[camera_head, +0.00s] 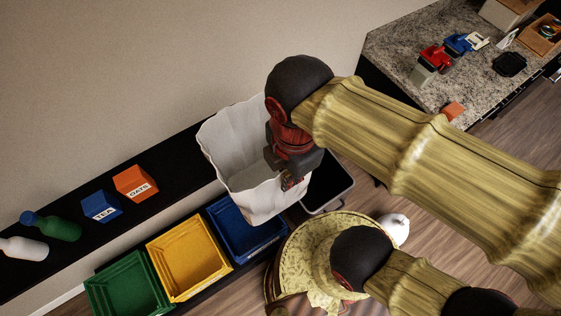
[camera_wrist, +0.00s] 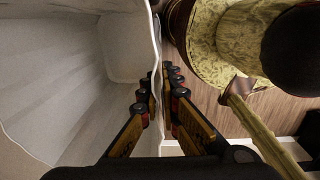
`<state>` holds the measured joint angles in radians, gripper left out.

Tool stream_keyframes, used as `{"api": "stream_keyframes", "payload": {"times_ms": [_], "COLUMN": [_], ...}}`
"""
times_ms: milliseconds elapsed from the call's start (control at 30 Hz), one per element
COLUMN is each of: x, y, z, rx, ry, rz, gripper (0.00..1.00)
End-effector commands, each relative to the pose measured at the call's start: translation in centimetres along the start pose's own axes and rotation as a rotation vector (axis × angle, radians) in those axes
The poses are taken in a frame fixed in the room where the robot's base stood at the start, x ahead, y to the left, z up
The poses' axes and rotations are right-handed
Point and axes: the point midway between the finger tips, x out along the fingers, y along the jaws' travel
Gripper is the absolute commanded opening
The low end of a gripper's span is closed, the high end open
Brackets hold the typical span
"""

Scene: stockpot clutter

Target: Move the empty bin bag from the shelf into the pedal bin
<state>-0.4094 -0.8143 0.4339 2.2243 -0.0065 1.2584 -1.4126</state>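The empty bin bag (camera_head: 232,150) is white, open-mouthed and upright in the head view. It fills the left of the wrist view (camera_wrist: 60,95). My gripper (camera_head: 288,180) is at the bag's right side. In the wrist view its two fingers (camera_wrist: 161,95) lie close together on either side of the bag's wall, pinching it, with one finger inside the bag. Whether the bag touches the shelf (camera_head: 170,165) cannot be told. A dark open bin (camera_head: 330,187), apparently the pedal bin, stands lower, just right of the bag and partly hidden by my gripper and the bag.
The black shelf holds an orange box (camera_head: 135,183), a blue box (camera_head: 102,206), a green bottle (camera_head: 52,226) and a white bottle (camera_head: 22,249). Green (camera_head: 128,288), yellow (camera_head: 188,258) and blue (camera_head: 243,230) crates stand below. A granite counter (camera_head: 400,45) is at upper right.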

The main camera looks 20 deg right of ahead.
Motion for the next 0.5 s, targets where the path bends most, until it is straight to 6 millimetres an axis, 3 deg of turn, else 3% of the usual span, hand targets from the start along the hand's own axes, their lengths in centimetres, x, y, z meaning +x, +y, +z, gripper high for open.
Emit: {"api": "stream_keyframes", "payload": {"times_ms": [500], "x": [-0.6], "y": [-4.8], "z": [0.0], "rx": [-0.002], "ry": [0.000], "rz": [0.001], "gripper": [0.00]}}
